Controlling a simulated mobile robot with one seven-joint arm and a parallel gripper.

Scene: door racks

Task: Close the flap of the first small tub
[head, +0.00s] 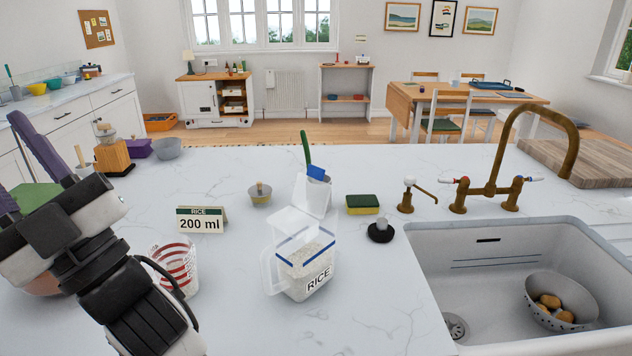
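A clear tub labelled RICE (306,276) stands on the counter at centre, with rice inside, a blue band and a handle on its left. Its clear flap (312,196) is raised at the back, so the tub is open. No other tub of this kind is clear in view. My gripper (32,178) is at the far left, well away from the tub. Its purple fingers are apart; a green thing shows between them, and I cannot tell whether they touch it.
A red-striped measuring cup (177,266) and a "RICE 200 ml" card (201,220) stand left of the tub. A sponge (362,204), a dark stopper (381,232) and a brass tap (490,190) are to the right, by the sink (420,262). The counter in front of the tub is clear.

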